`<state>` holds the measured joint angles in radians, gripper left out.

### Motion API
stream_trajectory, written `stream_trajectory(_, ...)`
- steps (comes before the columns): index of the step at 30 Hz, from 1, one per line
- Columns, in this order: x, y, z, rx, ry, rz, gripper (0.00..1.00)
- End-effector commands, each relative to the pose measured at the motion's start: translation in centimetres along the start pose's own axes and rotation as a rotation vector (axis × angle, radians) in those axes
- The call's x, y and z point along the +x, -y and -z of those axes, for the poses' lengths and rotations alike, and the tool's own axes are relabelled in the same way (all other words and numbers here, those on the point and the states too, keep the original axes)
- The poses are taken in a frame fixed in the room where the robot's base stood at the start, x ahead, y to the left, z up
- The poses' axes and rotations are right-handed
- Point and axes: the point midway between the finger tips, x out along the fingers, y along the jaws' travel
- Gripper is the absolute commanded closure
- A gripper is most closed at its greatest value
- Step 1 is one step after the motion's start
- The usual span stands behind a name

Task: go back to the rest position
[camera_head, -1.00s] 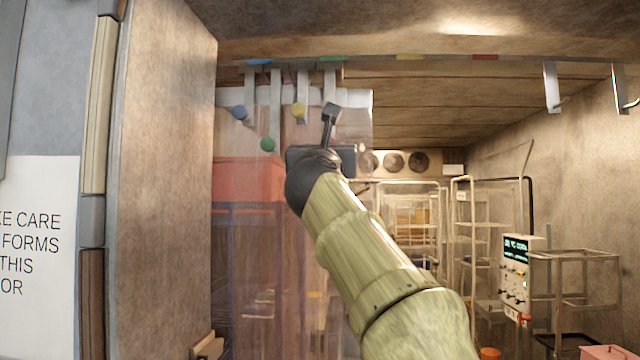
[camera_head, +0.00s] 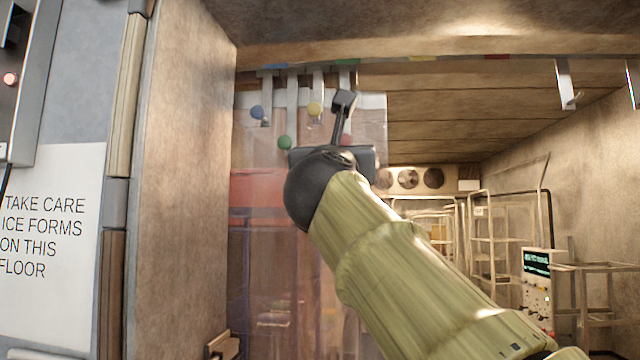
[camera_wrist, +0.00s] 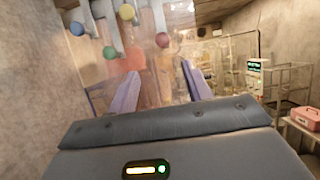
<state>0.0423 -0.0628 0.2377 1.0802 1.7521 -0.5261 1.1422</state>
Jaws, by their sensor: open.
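My gripper (camera_wrist: 160,88) is open and empty in the wrist view, its two pale fingers spread apart. In the head view my gripper (camera_head: 342,105) is small and partly hidden behind my wrist, raised in front of the clear strip curtain (camera_head: 262,185). The curtain hangs from metal hooks with blue, green, yellow and red balls on them. The curtain also shows in the wrist view (camera_wrist: 150,62), beyond the fingers. I cannot tell whether the gripper touches it.
A wall post (camera_head: 180,190) and a warning sign (camera_head: 50,250) stand at left. Metal racks (camera_head: 495,245) and a control box with a green display (camera_head: 537,280) are at right. A red box (camera_wrist: 306,117) sits on a stand at the right. Fans (camera_head: 407,178) are on the back wall.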

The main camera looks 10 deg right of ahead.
Motion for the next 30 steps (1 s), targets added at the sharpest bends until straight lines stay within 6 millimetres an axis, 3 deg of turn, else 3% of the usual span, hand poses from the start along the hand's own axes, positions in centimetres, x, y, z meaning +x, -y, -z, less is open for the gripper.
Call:
stream_trajectory(7,0.1,-0.2,0.5,-0.025,-0.003,-0.004,0.5)
stream_trajectory(11,0.7,-1.2,3.1,-0.185,-0.015,-0.034,0.5)
stream_trajectory(14,1.3,-2.9,7.2,-0.422,-0.032,-0.095,0.5)
stream_trajectory(20,0.5,-6.3,18.8,-0.984,-0.07,-0.321,0.5)
stream_trajectory(26,-3.2,-8.2,30.4,-1.44,-0.082,-0.623,0.5)
stream_trajectory(30,-7.2,-8.3,38.0,-1.695,-0.067,-0.867,0.5)
